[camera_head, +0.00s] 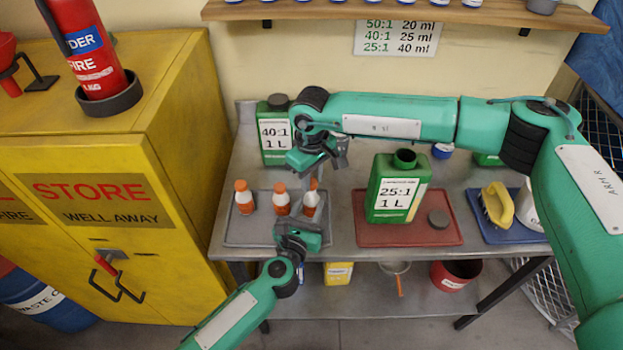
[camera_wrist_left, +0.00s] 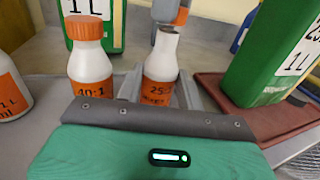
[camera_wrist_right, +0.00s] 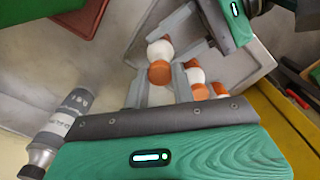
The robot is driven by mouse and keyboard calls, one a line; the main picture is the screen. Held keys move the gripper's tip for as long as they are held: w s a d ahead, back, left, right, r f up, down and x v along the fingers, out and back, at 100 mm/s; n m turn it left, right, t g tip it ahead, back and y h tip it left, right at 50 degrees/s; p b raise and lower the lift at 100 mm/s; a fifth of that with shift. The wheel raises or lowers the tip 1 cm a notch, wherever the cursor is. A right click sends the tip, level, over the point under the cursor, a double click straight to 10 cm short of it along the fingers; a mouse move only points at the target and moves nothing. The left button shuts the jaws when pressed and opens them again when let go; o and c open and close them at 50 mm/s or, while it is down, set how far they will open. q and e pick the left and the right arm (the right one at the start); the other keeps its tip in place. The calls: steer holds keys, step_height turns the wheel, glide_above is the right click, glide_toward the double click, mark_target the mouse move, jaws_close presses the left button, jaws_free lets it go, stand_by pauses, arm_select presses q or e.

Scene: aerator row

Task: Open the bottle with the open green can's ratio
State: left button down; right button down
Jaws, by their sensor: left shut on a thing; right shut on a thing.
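The open green can (camera_head: 398,188), labelled 25:1, stands uncapped on the red tray (camera_head: 369,238), its dark cap (camera_head: 438,218) beside it. Three white bottles with orange caps stand on the grey tray (camera_head: 243,238). The rightmost bottle (camera_wrist_left: 160,62), whose label begins 25, is between my left gripper's (camera_head: 306,216) fingers, which are shut on it. My right gripper (camera_head: 316,180) is shut on its orange cap (camera_wrist_right: 159,73) from above. In the left wrist view the cap (camera_wrist_left: 180,16) sits above the bare white neck and looks lifted off. The 40:1 bottle (camera_wrist_left: 90,55) stands to its left, capped.
A capped green 40:1 can (camera_head: 275,135) stands behind the bottles. The yellow cabinet (camera_head: 105,185) borders the bench at left. A ratio chart (camera_head: 396,38) hangs on the wall.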

steer(key=shift+r, duration=0.3)
steer(key=shift+r, duration=2)
arm_select(q)
steer(key=c, duration=0.8)
jaws_free()
steer(key=shift+c, duration=0.2)
